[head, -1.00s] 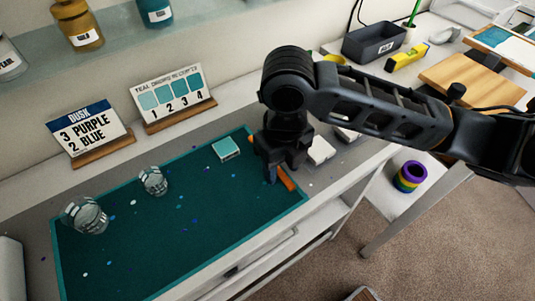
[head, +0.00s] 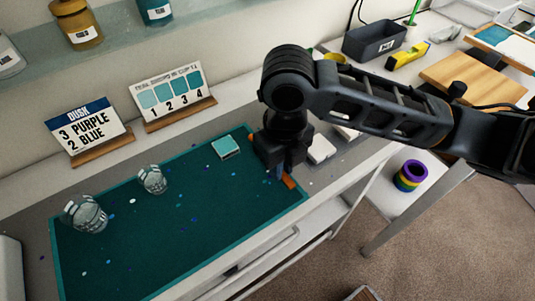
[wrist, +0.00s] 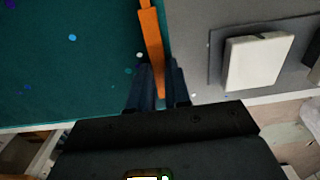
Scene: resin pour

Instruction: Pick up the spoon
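The spoon is a slim orange piece (head: 289,181) at the right edge of the teal mat (head: 215,215). In the head view my gripper (head: 282,174) is low over it and hides much of it. In the wrist view the orange spoon (wrist: 152,38) runs from the top edge down between my fingertips (wrist: 159,80). The fingers are close together with the handle between them, and look shut on it. The spoon still looks to lie at mat level. Its far end is out of the wrist view.
A small teal tile (head: 226,147) lies left of my gripper. White blocks (head: 320,150) stand close on its right. Two clear cups (head: 152,180) are on the mat's left. Sign cards (head: 172,98) stand behind. The mat's middle is free except for small specks.

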